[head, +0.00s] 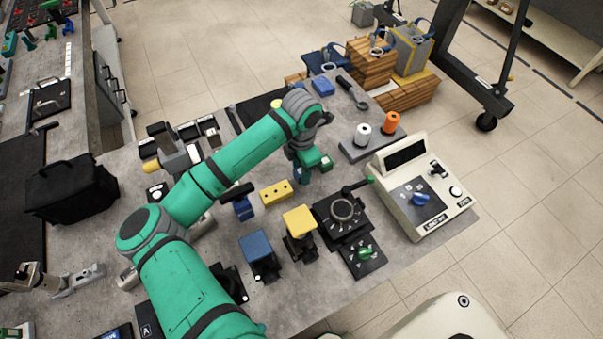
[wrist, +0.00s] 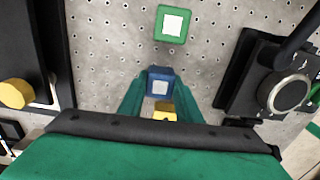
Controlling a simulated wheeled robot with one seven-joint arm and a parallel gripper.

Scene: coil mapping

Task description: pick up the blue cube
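The blue cube (wrist: 160,82), with a pale square on its top face, lies low in the middle of the wrist view. My gripper (wrist: 160,90) has one green finger on each side of it. The fingers look open, and I cannot tell whether they touch the cube. A yellow block (wrist: 164,110) shows just below the blue cube, partly hidden by my gripper. A green cube (wrist: 173,24) with a white square stands apart, further up the wrist view. In the head view my gripper (head: 304,172) is low over the table, and the blue cube is mostly hidden by it.
In the head view, a yellow holed block (head: 276,192) lies left of my gripper. A black unit with a round dial (head: 342,211) is in front, and white and orange spools (head: 390,123) stand to the right. A cream control box (head: 418,188) is at the table's right edge.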

